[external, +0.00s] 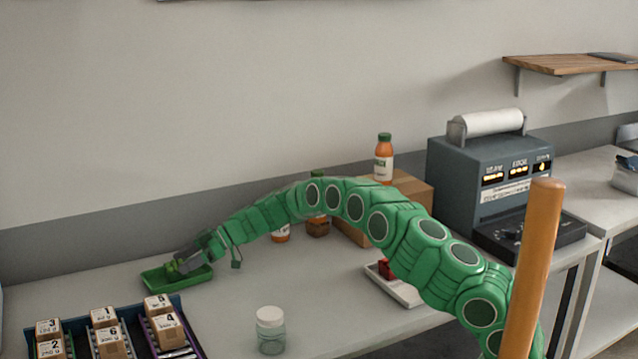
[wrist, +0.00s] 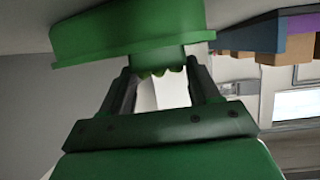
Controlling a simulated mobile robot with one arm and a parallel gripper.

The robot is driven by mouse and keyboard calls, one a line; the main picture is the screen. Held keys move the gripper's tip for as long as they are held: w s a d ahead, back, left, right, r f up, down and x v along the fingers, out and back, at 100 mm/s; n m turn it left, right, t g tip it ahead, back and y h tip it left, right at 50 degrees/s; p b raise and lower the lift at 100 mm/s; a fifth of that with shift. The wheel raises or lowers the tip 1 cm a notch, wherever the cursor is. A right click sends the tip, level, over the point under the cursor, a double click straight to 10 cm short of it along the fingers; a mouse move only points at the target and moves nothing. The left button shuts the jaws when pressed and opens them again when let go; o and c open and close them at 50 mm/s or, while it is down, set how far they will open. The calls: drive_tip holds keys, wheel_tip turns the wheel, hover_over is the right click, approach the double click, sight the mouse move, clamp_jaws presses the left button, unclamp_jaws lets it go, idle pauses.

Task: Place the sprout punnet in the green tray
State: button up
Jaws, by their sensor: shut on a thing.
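The green tray (external: 152,283) lies on the table at the left, against the wall side; its green side also fills the top of the wrist view (wrist: 100,35). My gripper (external: 181,264) reaches down at the tray from the right. It is shut on the sprout punnet (external: 171,266), a small green thing at the tray. In the wrist view the punnet (wrist: 156,62) shows as a green block with a wavy edge between my fingertips (wrist: 162,76), overlapping the tray. Most of the punnet is hidden, and I cannot tell whether it touches the tray floor.
A dark rack of labelled brown boxes (external: 110,343) stands in front of the tray. A clear jar (external: 270,333) stands at the table's front. Orange bottles (external: 383,160) and a cardboard box (external: 412,188) are behind my arm. The table between tray and jar is clear.

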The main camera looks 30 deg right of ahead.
drive_tip(key=shift+f, duration=0.1)
drive_tip(key=o, duration=1.1)
drive_tip(key=shift+d+r, duration=0.3)
drive_tip(key=shift+d, duration=0.1)
drive_tip(key=v, duration=1.1)
drive_tip(key=shift+d, duration=0.1)
